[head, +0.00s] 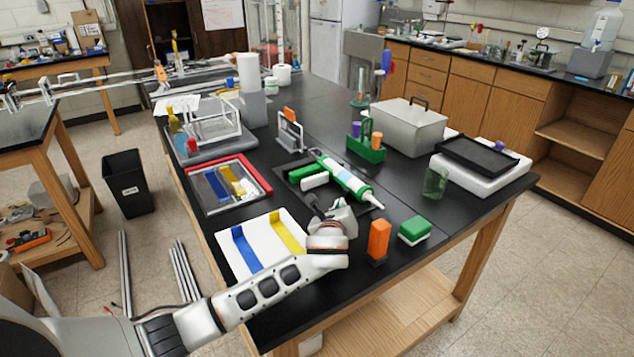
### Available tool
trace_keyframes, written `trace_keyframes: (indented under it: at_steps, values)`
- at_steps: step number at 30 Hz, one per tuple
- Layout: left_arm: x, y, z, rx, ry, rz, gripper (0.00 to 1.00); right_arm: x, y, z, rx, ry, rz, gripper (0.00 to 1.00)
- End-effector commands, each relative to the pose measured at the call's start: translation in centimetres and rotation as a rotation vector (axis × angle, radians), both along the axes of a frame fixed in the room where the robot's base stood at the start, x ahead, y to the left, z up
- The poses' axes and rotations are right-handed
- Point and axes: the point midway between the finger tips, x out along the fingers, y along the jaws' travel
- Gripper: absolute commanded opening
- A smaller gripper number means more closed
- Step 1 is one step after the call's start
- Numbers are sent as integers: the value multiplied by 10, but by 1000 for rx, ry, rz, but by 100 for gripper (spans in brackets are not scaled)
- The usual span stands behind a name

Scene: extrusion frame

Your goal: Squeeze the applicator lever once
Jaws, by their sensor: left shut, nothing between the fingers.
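The applicator (347,180), a green and white tube with a pointed nozzle, lies on the black table in the middle of the head view. Its nozzle points toward the lower right. A white bar with green ends (314,181), possibly its lever, sits just to its left over a dark base. My left arm comes in from the lower left. My left gripper (316,204) is just in front of the applicator and the white bar, shut with nothing in it. Whether its dark fingers touch the applicator is unclear. My right gripper is not in view.
A white panel with blue and yellow strips (262,239) lies left of my gripper. An orange block (378,240), a green-and-white block (415,230) and a green glass (435,182) stand to the right. A green caddy (366,150) and metal box (408,128) stand behind.

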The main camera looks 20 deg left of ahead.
Motion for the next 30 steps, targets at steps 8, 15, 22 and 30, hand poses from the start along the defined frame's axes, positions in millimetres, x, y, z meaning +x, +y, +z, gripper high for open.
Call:
trace_keyframes:
  at_steps: [8, 15, 22, 30]
  values:
    - [11, 14, -2, 1, -1, 2, 0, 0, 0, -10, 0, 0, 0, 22]
    - [30, 38, -4, 1, 0, 1, 0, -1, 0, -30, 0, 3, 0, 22]
    - [46, 59, 1, 3, 0, 2, 0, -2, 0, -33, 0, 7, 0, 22]
    - [54, 70, 0, 1, 1, 1, 0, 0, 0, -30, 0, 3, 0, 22]
